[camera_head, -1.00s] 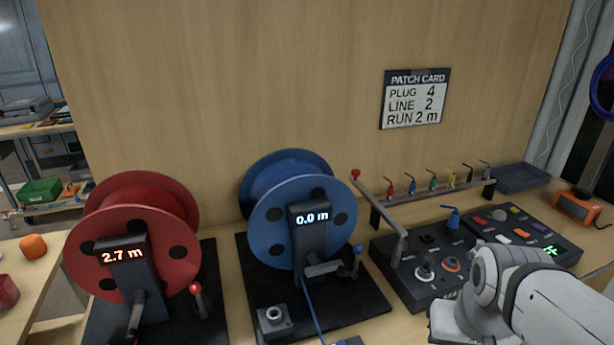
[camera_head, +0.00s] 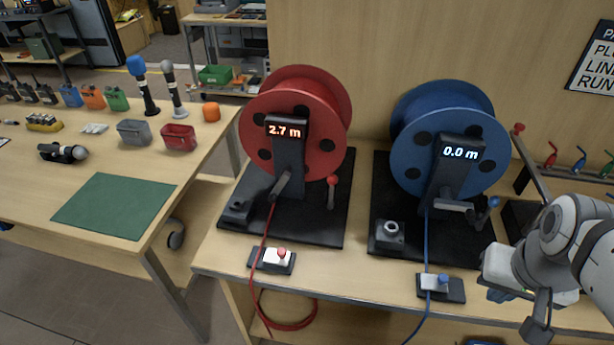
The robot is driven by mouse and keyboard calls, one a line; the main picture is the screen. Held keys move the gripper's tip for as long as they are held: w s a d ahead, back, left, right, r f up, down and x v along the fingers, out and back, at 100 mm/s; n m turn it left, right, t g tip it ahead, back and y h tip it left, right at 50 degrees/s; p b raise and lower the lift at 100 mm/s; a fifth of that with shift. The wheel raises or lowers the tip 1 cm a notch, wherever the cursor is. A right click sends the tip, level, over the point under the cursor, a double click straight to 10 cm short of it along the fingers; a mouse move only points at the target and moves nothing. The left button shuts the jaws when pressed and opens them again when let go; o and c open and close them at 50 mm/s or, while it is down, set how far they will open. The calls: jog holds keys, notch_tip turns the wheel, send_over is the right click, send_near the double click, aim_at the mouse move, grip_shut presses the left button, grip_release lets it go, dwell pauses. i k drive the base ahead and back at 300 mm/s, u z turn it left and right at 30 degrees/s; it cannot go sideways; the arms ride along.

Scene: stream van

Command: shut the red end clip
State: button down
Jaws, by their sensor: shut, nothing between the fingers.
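The red end clip (camera_head: 280,260) is a small white block with a red knob on a dark base, at the table's front edge below the red reel (camera_head: 296,125). The red cable (camera_head: 266,235) runs from the reel past the clip's left side and over the edge. I cannot tell whether the clip is open or shut. My gripper (camera_head: 537,328) is at the lower right, well to the right of the red clip and apart from it. It is shut and empty. My arm covers part of the table there.
Red cable loops below the table edge. A side table (camera_head: 60,170) with a green mat (camera_head: 115,205) stands left.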

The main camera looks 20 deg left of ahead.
aim_at(281, 256)
jog(key=u, duration=2.45)
jog(key=k, duration=0.5)
jog(key=z, duration=0.25)
jog(key=i, duration=0.5)
